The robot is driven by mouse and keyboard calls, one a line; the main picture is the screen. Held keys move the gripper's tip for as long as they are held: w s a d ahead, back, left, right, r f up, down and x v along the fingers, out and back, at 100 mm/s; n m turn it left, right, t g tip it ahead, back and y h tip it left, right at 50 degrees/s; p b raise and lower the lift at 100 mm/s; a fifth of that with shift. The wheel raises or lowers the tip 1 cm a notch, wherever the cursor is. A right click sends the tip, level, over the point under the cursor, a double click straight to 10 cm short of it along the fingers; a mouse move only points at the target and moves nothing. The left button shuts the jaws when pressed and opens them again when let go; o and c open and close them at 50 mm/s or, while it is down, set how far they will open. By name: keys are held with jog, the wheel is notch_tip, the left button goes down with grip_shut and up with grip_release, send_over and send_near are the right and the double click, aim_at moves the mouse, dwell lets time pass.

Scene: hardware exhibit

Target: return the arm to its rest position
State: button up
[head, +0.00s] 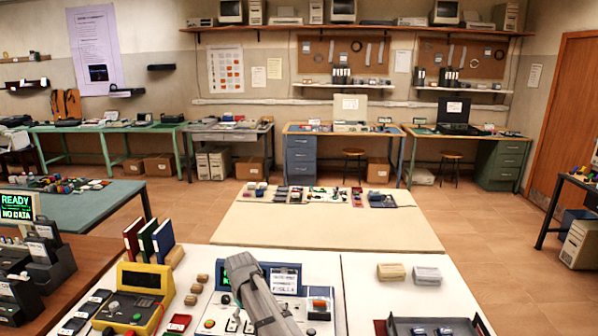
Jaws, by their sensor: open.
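My arm (258,294) shows as a grey jointed link that rises from the bottom edge of the head view, just left of centre. It leans to the upper left in front of a blue-framed control panel (288,277) and hides part of it. I cannot make out gripper fingers at its visible end, and no held object shows. No rest mount or cradle for the arm is visible.
A yellow device (139,279) and upright binders (144,240) stand left of the arm. To the right are two small blocks (391,271) and a dark tray (437,325). A pale table (325,231) beyond has a mostly clear front. Open floor (486,225) lies on the right.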

jog(key=s+d+f+m+b, duration=0.1)
jog(key=s+d, duration=0.4)
jog(key=d, duration=0.5)
jog(key=s+d+f+m+b, duration=0.2)
jog(key=s+d+m, duration=0.2)
jog(key=d, duration=0.7)
jog(key=s+d+f+m+b, duration=0.2)
jog(key=s+d, duration=0.5)
jog(key=d, duration=0.4)
jog(key=shift+d+m, duration=0.15)
jog(key=shift+m, duration=0.45)
